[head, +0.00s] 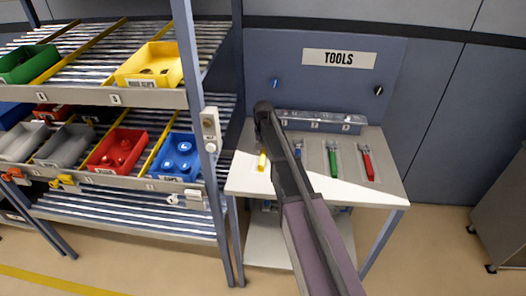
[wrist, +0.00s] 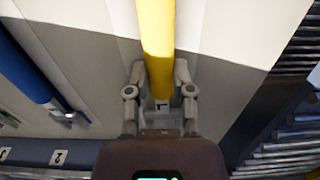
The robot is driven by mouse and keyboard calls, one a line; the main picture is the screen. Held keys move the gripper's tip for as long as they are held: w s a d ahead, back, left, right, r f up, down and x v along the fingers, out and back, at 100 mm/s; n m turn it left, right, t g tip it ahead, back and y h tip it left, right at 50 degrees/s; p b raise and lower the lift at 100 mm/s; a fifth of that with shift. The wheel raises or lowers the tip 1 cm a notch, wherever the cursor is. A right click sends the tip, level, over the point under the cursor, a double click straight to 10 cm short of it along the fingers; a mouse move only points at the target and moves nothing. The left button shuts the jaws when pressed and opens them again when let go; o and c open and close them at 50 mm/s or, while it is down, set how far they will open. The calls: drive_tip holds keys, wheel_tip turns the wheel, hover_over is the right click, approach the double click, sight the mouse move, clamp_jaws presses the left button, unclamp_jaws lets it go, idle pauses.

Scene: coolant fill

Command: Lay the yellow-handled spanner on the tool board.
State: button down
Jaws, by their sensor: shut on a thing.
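The yellow-handled spanner shows its yellow handle (head: 262,160) at the left of the pale tool board (head: 250,182), under the sign reading TOOLS. In the wrist view the yellow handle (wrist: 157,45) runs up from between my fingers. My gripper (wrist: 160,88) is shut on the spanner, with one finger on each side. In the head view my arm hides most of the gripper and the spanner's head. I cannot tell whether the spanner touches the board or hangs just above it.
Blue (head: 298,148), green (head: 333,160) and red (head: 367,163) spanners lie to the right on the board. A clear numbered bin row (head: 335,123) stands behind them. A shelf rack with coloured bins and a grey post (head: 195,90) stands close at left.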

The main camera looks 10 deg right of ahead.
sight(264, 150)
drive_tip(key=shift+c, duration=2.4)
unclamp_jaws()
drive_tip(key=shift+f, duration=0.1)
wheel_tip(264, 150, up, 12)
drive_tip(key=p, duration=1.2)
drive_tip(key=shift+r, duration=0.2)
drive_tip(key=s+n, duration=0.3)
drive_tip(key=s, duration=2.6)
drive_tip(key=shift+n, duration=0.3)
drive_tip(key=shift+s+a, duration=0.1)
